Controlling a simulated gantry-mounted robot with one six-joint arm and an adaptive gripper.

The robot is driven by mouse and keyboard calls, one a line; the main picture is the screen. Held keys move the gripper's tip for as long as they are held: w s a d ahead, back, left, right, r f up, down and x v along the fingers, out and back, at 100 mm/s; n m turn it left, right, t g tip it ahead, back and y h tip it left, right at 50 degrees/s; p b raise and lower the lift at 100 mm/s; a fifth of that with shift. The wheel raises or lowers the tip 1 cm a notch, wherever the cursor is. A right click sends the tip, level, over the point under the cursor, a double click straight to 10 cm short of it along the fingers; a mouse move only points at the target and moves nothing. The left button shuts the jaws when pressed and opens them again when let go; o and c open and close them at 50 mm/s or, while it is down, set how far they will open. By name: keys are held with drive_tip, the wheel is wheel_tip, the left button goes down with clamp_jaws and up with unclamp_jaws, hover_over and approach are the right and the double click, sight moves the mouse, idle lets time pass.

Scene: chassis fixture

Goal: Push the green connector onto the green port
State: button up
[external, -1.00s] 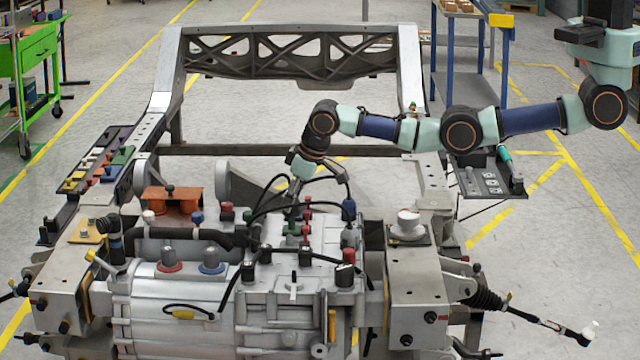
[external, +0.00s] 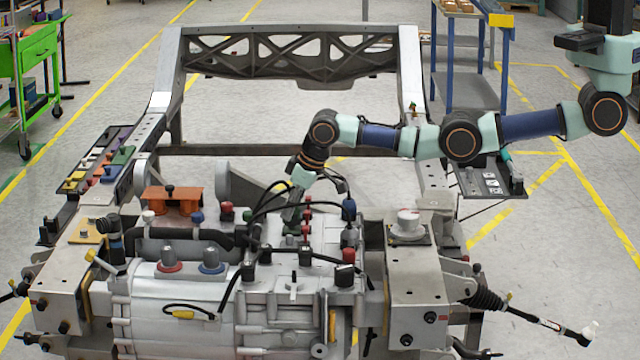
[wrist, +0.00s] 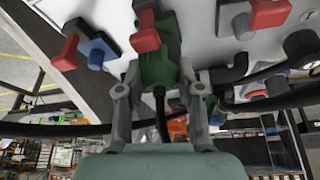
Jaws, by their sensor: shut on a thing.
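The green connector (wrist: 158,62) is in the upper middle of the wrist view, with a dark cable hanging from it. My gripper (wrist: 160,88) is shut on it, one grey finger on each side. In the external view my gripper (external: 294,206) points down into the cluster of plugs and cables on top of the silver housing. The connector is mostly hidden there by the fingers and cables. The green port is not clearly visible, so I cannot tell whether the connector is seated on it.
Red plugs (wrist: 146,32) and a blue plug (wrist: 95,55) sit close around the connector. Black cables (external: 262,210) loop beside my gripper. A blue connector (external: 348,210) stands to the right on the silver housing (external: 180,295). The chassis frame (external: 410,80) rises behind.

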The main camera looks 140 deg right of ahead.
drive_tip(key=shift+f+b, duration=0.4)
drive_tip(key=shift+f, duration=0.25)
drive_tip(key=o, duration=1.2)
drive_tip(key=shift+r, duration=0.1)
drive_tip(key=shift+c, duration=0.2)
drive_tip(key=shift+r, duration=0.1)
wheel_tip(320, 180, up, 6)
drive_tip(key=p, duration=0.5)
drive_tip(key=shift+p, duration=0.4)
